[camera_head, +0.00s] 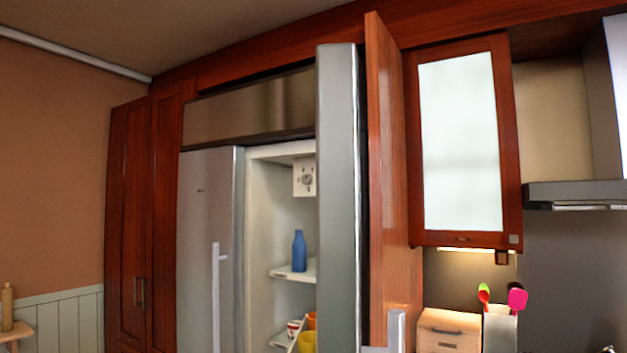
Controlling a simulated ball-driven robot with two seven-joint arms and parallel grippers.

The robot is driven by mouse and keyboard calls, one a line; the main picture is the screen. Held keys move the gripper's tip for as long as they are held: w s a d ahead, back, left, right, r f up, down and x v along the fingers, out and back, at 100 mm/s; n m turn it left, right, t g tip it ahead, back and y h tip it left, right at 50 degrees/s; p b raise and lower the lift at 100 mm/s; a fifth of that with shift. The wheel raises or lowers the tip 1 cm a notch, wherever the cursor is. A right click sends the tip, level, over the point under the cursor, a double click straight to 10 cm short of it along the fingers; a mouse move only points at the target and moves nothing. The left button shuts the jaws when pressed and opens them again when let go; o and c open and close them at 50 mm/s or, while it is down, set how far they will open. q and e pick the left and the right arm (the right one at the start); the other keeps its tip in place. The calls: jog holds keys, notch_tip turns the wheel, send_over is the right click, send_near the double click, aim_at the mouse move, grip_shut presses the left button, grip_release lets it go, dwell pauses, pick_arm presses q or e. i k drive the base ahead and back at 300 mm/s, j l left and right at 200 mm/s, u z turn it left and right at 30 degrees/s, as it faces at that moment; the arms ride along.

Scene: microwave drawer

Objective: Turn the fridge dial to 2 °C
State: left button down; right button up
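The fridge (205,240) stands left of the middle in the head view. Its right door (338,200) is swung open and shows nearly edge-on, and its left door is closed. The fridge dial (307,180) is a small round knob on a white panel high inside the open compartment. Marks surround the knob, but they are too small to read, so its setting cannot be told. Neither of my grippers shows in this view.
A blue bottle (299,251) stands on a fridge shelf below the dial, with cups (306,342) lower down. A wooden cabinet door (388,180) juts out right of the open fridge door. A utensil holder (500,328) stands at lower right.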

aim_at(307, 179)
jog(key=j+z, duration=0.1)
jog(key=z, duration=0.95)
jog(key=i+j+z, duration=0.1)
jog(key=j+z, duration=0.35)
jog(key=j, duration=0.15)
jog(key=j+z, duration=0.45)
jog(key=j, duration=0.15)
jog(key=k+j+z, duration=0.1)
jog(key=j+z, duration=0.35)
jog(key=j, duration=0.15)
